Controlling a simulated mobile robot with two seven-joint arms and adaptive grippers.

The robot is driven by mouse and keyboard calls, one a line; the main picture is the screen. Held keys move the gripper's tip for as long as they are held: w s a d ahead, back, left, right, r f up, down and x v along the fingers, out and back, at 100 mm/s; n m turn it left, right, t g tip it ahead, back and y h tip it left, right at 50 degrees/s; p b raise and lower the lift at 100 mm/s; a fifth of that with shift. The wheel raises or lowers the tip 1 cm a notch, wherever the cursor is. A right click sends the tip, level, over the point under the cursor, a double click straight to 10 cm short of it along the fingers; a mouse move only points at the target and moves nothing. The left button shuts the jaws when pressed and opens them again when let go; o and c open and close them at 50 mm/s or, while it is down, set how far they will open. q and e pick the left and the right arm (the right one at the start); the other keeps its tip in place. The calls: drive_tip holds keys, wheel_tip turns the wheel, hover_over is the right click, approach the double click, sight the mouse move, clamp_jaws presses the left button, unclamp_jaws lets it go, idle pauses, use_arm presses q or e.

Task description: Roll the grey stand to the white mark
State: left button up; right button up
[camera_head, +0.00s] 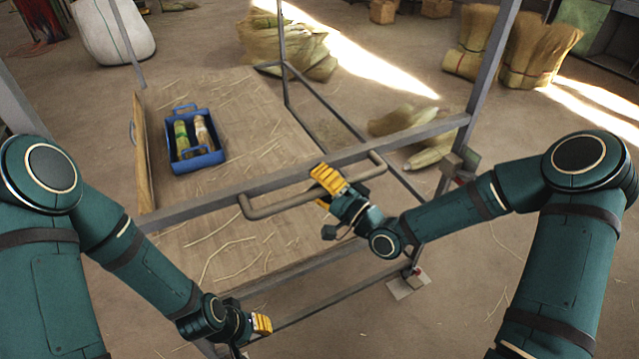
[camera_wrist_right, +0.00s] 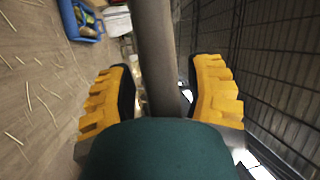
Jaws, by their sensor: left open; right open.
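The grey stand (camera_head: 425,133) is a metal frame around a wooden board, with a grey bar handle (camera_head: 285,206) on its near side. My right gripper (camera_head: 328,181) is at the handle's right part; in the right wrist view its open yellow fingers (camera_wrist_right: 162,92) lie on either side of the bar (camera_wrist_right: 157,50), with gaps visible. My left gripper (camera_head: 262,323) is open and low at the stand's near left, away from the handle. A whitish square patch (camera_head: 408,284) lies on the floor by the stand's near right foot; I cannot tell whether it is the white mark.
A blue crate (camera_head: 196,160) with bottle-like items sits on the stand's board. Straw bundles (camera_head: 290,48) lie behind the stand, and more (camera_head: 535,52) stand at the back right. A white sack (camera_head: 112,30) is at the back left. Floor at the right is partly clear.

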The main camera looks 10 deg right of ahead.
drive_tip(key=v, duration=1.2)
wheel_tip(320, 180, up, 4)
drive_tip(key=s+d+m+g+h+p, duration=0.1)
drive_tip(key=s+d+g+h+p, duration=0.1)
drive_tip(key=p, duration=0.7)
drive_tip(key=w+a+f+g, duration=0.1)
drive_tip(key=w+a+f, duration=0.1)
drive_tip(key=w+a, duration=0.5)
drive_tip(key=w, duration=0.3)
drive_tip(key=shift+a+m+h+b, duration=0.3)
drive_tip(key=shift+a+m+h, duration=0.05)
drive_tip(key=shift+m+h, duration=0.05)
drive_tip(key=shift+o, duration=0.3)
drive_tip(key=shift+s, duration=0.1)
clamp_jaws()
